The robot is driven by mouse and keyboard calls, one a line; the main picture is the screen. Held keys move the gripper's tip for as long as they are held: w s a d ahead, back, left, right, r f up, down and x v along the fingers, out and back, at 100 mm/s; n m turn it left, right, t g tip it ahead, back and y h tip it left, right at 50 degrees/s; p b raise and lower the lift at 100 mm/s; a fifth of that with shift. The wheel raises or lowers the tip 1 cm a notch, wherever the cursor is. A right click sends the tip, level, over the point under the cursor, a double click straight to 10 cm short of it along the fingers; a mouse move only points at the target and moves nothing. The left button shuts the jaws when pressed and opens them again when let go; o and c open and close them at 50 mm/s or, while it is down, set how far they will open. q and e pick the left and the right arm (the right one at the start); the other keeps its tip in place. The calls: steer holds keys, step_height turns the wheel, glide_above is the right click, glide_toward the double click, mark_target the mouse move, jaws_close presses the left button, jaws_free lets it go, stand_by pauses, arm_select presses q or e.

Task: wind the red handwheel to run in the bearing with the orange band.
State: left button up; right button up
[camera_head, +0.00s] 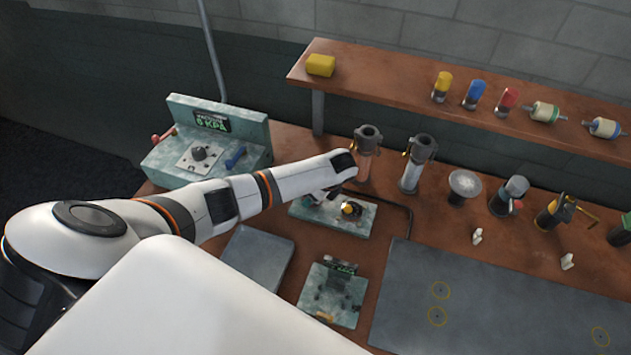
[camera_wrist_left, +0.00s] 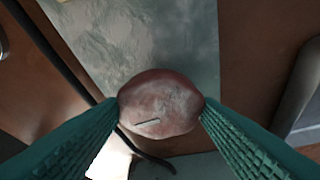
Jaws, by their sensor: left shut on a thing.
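The red handwheel (camera_wrist_left: 160,96) is a worn, rounded red-brown piece with a short pale mark, seen close up in the left wrist view. The green ribbed fingers of my left gripper (camera_wrist_left: 160,108) are shut on its two sides. In the head view my left gripper (camera_head: 320,196) reaches down over a pale green fixture plate (camera_head: 358,224), and my wrist hides the handwheel. A small yellow-orange part (camera_head: 351,209) sits on a dark piece of that fixture. I cannot tell whether it is the banded bearing. My right gripper is not in view.
A control box (camera_head: 218,119) reading KPA stands at the back left. Two upright clamped cylinders (camera_head: 412,172) stand behind the fixture. A grey plate (camera_head: 256,257) and a small green device (camera_head: 333,291) lie in front. A dark mat (camera_head: 480,290) is largely clear at right.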

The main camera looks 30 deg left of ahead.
arm_select(q)
steer(key=m+t, duration=0.1)
steer(key=m, duration=0.2)
steer(key=m+t+h, duration=0.1)
steer(key=m, duration=0.2)
steer(key=shift+s+a+r+m, duration=0.1)
steer(key=shift+s+a+m, duration=0.05)
steer(key=shift+m, duration=0.15)
steer(key=m+t+h, duration=0.1)
steer(key=m, duration=0.2)
steer(key=shift+a+m, duration=0.1)
steer(key=shift+m, duration=0.2)
steer(key=m+t+h, duration=0.1)
steer(key=m, duration=0.2)
steer(key=shift+s+a+m, duration=0.1)
steer(key=shift+a+m, duration=0.05)
steer(key=shift+m, duration=0.15)
steer(key=m+h+b, duration=0.1)
steer(key=m, duration=0.2)
steer(key=shift+a+h, duration=0.15)
steer(key=shift+h, duration=0.15)
steer(key=shift+m+h+b, duration=0.7)
steer(key=shift+m+b, duration=0.65)
steer(key=shift+m, duration=0.75)
steer(key=shift+a, duration=0.1)
steer(key=o, duration=1)
steer(key=shift+s, duration=0.1)
